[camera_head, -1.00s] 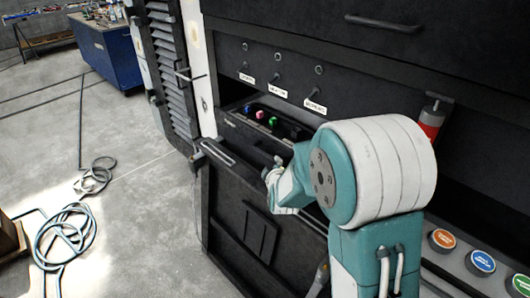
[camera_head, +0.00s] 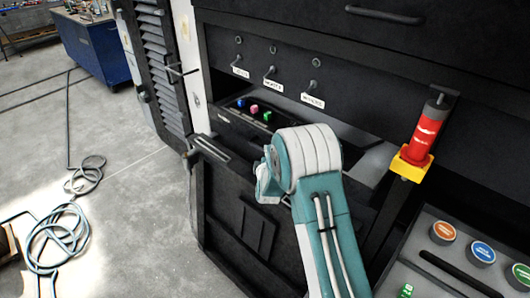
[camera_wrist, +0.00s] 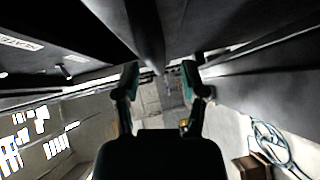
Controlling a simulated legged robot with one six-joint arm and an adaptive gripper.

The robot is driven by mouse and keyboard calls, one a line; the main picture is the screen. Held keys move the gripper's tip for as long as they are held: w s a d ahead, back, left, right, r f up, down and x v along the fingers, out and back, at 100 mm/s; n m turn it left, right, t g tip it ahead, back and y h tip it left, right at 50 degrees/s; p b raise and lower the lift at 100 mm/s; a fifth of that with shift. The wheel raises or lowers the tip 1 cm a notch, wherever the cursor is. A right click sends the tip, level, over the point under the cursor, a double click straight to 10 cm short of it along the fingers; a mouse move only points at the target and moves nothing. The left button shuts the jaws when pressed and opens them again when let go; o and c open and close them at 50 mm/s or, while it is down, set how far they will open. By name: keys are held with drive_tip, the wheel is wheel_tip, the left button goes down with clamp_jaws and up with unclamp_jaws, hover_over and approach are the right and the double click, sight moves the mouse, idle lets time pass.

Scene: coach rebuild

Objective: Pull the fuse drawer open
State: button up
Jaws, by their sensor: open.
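The fuse drawer (camera_head: 228,128) is a dark box in the recess under the switch panel in the head view. Blue, pink and green fuses (camera_head: 254,109) show at its top. Whether it is pulled out at all is hard to tell. My teal and white arm stands in front of the cabinet and covers the right part of the recess. My gripper (camera_wrist: 160,80) shows in the wrist view with two fingers apart and nothing between them. In the head view the fingertips are hidden behind my wrist, right of and below the fuses.
A dark lower panel (camera_head: 225,205) with a grey bar at its top edge stands below the drawer. A red cylinder (camera_head: 424,134) in a yellow holder and a button console (camera_head: 455,262) are at right. Hoses (camera_head: 58,240) lie on the open floor at left.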

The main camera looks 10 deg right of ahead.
drive_tip(key=shift+w+d+f, duration=0.1)
drive_tip(key=shift+w, duration=0.5)
drive_tip(key=shift+w+d+f, duration=0.1)
drive_tip(key=shift+w, duration=0.5)
clamp_jaws()
drive_tip(key=shift+s, duration=0.1)
